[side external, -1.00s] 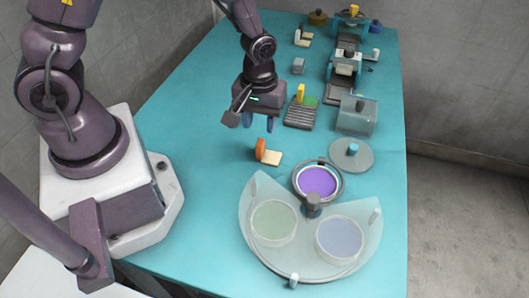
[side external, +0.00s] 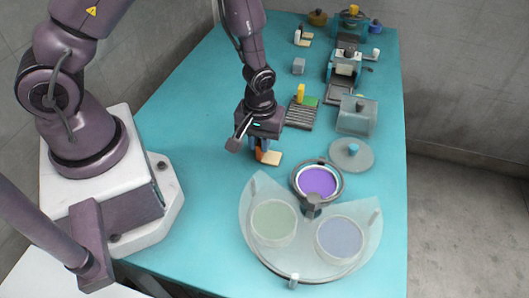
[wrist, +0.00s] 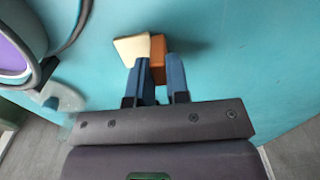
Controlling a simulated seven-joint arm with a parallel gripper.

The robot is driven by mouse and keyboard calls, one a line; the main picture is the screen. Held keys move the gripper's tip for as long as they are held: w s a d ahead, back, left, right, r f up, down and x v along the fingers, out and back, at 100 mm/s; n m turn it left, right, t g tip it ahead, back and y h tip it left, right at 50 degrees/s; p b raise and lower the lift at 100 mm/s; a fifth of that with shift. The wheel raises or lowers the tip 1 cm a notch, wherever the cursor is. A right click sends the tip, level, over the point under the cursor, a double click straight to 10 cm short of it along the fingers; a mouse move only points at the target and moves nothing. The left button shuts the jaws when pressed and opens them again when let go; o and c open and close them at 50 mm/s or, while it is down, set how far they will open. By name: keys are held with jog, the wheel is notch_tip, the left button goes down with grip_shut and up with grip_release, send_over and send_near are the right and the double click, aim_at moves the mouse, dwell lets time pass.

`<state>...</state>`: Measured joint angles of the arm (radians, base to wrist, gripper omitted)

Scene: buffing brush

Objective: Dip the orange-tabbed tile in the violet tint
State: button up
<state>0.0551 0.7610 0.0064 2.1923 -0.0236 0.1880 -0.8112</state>
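The tile (side external: 272,158) is cream with an upright orange tab (side external: 261,155), and it rests on the teal table. The tile (wrist: 131,48) and its orange tab (wrist: 157,60) also show in the wrist view. My gripper (side external: 263,153) is down at the tab, with one blue finger on each side of it. In the wrist view my gripper's fingertips (wrist: 157,66) lie close along the tab; I cannot tell whether they press on it. The violet tint (side external: 318,182) fills a round dark-rimmed dish, uncovered, in front and to the right of the tile.
A clear fan-shaped cover (side external: 262,262) lies over green (side external: 273,222) and blue (side external: 340,237) dishes at the front. A slatted rack (side external: 300,114) stands farther back. The table's left side is clear.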

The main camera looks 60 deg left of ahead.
grip_shut()
jog(key=shift+r, duration=3)
jog(key=w+d+m, duration=0.4)
jog(key=d, duration=0.9)
jog(key=shift+w+r+m, duration=0.2)
jog(key=shift+r+m, duration=0.05)
jog(key=shift+m, duration=0.05)
jog(key=shift+f, duration=0.15)
